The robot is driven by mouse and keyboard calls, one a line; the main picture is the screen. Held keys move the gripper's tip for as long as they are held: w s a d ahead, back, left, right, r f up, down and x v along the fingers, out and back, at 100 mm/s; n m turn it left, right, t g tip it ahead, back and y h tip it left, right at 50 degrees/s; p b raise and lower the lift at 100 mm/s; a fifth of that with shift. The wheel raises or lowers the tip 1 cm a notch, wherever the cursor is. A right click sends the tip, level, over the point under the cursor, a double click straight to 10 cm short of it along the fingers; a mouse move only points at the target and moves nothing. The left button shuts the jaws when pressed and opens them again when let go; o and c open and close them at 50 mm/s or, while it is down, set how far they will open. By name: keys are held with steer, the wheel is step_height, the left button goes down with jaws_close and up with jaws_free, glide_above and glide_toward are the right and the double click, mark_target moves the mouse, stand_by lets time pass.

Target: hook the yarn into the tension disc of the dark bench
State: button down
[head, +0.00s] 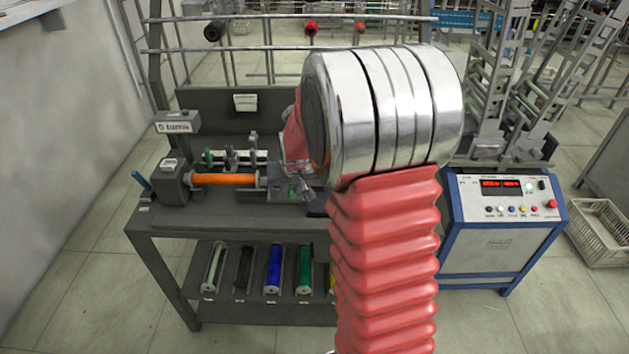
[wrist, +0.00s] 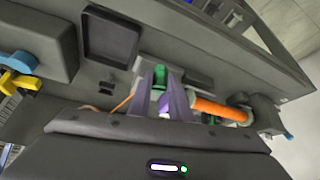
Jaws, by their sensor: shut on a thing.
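The dark bench (head: 190,220) stands at left in the head view, with an orange bobbin (head: 225,179) lying across its top. The bobbin also shows right of my fingers in the wrist view (wrist: 220,109). My gripper (wrist: 164,88) is over the bench top, its fingers close together and shut on the yarn. A thin orange strand of yarn (wrist: 124,104) shows just left of the fingers; the gripped part is too small to make out. A green part (wrist: 160,74), perhaps the tension disc, shows behind the fingertips. I cannot tell whether the yarn touches it.
Several coloured bobbins (head: 274,268) lie on the bench's lower shelf. A blue-framed control box (head: 500,235) stands at right, with a white crate (head: 602,232) beyond it. A rack rail with hanging knobs (head: 310,27) runs behind the bench. My arm hides the bench's right end.

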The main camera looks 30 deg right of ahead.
steer(key=s+a+n+y, duration=0.1)
steer(key=a+n, duration=0.2)
steer(key=a, duration=1.6)
steer(key=shift+n+y, duration=0.3)
steer(key=shift+y, duration=0.1)
steer(key=shift+s+f, duration=0.1)
